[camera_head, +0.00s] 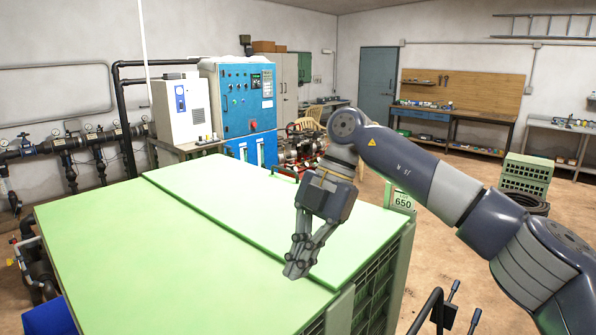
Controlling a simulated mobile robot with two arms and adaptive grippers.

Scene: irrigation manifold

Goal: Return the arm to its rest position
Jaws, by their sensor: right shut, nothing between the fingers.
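My right arm comes in from the right edge, bends at a high elbow and reaches down to the left. My right gripper (297,268) hangs at its end, fingers together and pointing down, over the front right part of a large green cabinet top (140,260). Nothing shows between its fingers. I cannot tell from this one view how far above the lid it is. My left arm and left gripper do not show.
A blue control cabinet (241,100) and a white unit (183,108) stand behind the green top. Pipes (85,140) run along the left wall. Green crates (525,176) stand at right. Workbenches line the back wall. Open floor lies right of the green cabinet.

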